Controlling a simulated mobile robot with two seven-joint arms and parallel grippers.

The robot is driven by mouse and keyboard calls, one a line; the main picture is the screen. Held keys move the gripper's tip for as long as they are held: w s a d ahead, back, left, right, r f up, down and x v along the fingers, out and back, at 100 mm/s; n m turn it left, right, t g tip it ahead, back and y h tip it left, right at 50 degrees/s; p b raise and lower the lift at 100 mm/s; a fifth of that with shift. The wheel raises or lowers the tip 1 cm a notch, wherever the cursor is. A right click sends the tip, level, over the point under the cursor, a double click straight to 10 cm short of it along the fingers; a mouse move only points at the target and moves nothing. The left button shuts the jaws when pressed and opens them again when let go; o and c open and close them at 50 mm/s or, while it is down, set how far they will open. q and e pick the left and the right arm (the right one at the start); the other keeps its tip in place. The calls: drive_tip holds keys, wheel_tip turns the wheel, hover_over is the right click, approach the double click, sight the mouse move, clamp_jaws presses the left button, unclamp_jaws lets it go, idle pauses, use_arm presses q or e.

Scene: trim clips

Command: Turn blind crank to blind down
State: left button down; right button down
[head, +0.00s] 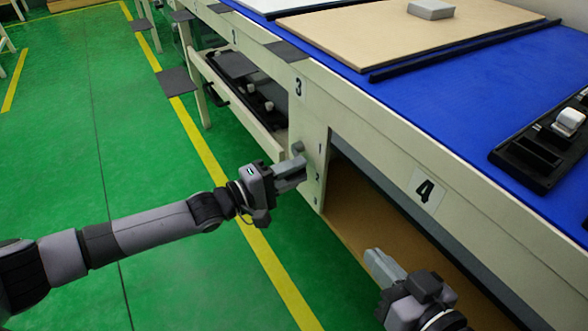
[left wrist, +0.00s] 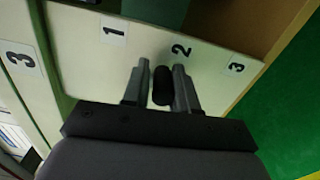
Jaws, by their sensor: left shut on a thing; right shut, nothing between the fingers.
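A pale panel (left wrist: 90,40) with labels 1, 2 and 3 stands beside the opening under station 4; it also shows in the head view (head: 314,178). My left gripper (head: 298,168) is at this panel, shut on the dark rounded crank handle (left wrist: 162,88), which shows between its two fingers in the left wrist view. The handle is near label 2. The rest of the crank is hidden behind the fingers. A grey strip (head: 398,199), perhaps the blind, runs along the top of the opening. My right gripper (head: 376,260) is shut and empty in front of the opening.
The blue bench top (head: 440,100) carries a tan board (head: 400,38) and a black tray (head: 545,150). Dark flaps (head: 176,81) stick out from the bench edge further back. The green floor (head: 130,150) left of the bench is clear.

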use_arm(q)
drive_tip(key=shift+w+a+f, duration=0.15)
drive_tip(key=shift+a+f, duration=0.15)
drive_tip(key=shift+f, duration=0.05)
drive_tip(key=c, duration=1.1)
unclamp_jaws()
drive_tip(key=shift+o, duration=0.4)
drive_tip(key=shift+r, duration=0.1)
drive_tip(key=shift+d, duration=0.1)
drive_tip(key=shift+s+a+r, duration=0.1)
drive_tip(key=shift+s+a, duration=0.1)
drive_tip(key=shift+a, duration=0.1)
drive_tip(key=p+v, duration=0.2)
drive_tip(key=v, duration=0.4)
drive_tip(key=shift+a+p, duration=0.15)
drive_tip(key=shift+p, duration=0.15)
use_arm(e)
drive_tip(key=shift+w+a+m+g, duration=0.25)
drive_tip(key=shift+a+m+g, duration=0.3)
drive_tip(key=shift+a, duration=0.35)
